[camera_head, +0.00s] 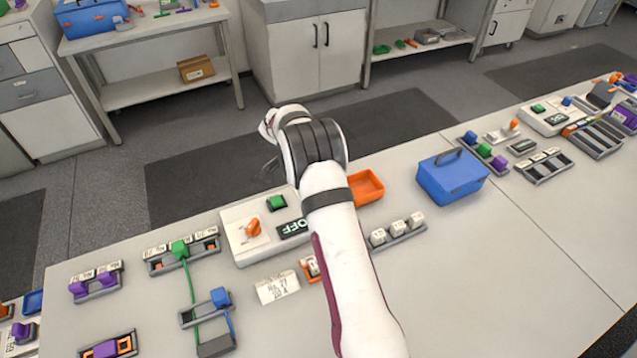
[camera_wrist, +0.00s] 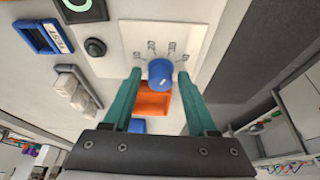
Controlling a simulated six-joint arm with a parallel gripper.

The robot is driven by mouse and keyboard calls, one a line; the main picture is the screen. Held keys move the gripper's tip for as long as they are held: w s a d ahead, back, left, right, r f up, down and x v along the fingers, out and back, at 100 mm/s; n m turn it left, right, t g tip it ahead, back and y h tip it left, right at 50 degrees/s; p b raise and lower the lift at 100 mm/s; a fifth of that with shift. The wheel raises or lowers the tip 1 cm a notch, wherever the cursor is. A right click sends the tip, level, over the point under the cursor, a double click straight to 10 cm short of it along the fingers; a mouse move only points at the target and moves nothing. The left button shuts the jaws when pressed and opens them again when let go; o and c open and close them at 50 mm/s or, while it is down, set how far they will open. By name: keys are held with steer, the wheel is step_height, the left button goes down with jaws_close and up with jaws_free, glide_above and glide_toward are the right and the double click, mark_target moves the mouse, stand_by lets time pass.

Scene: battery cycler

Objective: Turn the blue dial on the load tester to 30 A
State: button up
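The blue dial (camera_wrist: 161,76) sits on a white plate (camera_wrist: 133,34) with a printed scale in the wrist view. Its marks are small and I cannot tell the dial's exact setting. My gripper (camera_wrist: 160,71) has two teal fingers, one on each side of the dial, with a narrow gap showing at each side. It is open. In the head view, a white panel (camera_head: 236,216) with an orange lever (camera_head: 253,229), a green block (camera_head: 276,203) and an OFF display (camera_head: 293,228) is partly covered by my arm. The dial and my fingertips are hidden there.
An orange tray (camera_head: 368,186) and a blue case (camera_head: 452,176) stand right of my arm. Cell holders (camera_head: 181,256) and a card (camera_head: 277,288) lie left of it. The wrist view shows a dark round knob (camera_wrist: 95,47) and a blue TEST frame (camera_wrist: 43,38).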

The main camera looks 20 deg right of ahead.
steer(key=shift+o, duration=0.3)
steer(key=shift+r, duration=0.15)
steer(key=v, duration=1.5)
steer(key=shift+a+r, duration=0.2)
steer(key=shift+r, duration=0.05)
steer(key=s+a+r+n+y, duration=0.1)
steer(key=s+a+r+n, duration=0.15)
steer(key=s, duration=0.45)
steer(key=s+a+r+n+y, duration=0.1)
steer(key=s+a+r+n, duration=0.15)
steer(key=s, duration=0.45)
steer(key=s+a+r+n+y, duration=0.2)
steer(key=s+n, duration=0.1)
steer(key=s, duration=0.4)
steer(key=s+a+f+n+y, duration=0.1)
steer(key=s+a+f+n, duration=0.1)
steer(key=s, duration=0.6)
steer(key=s+a+f+n+y, duration=0.1)
steer(key=s+a+f+n, duration=0.1)
steer(key=s, duration=0.6)
steer(key=shift+s+a+f+n, duration=0.25)
steer(key=shift+a+n, duration=0.25)
steer(key=shift+a, duration=0.5)
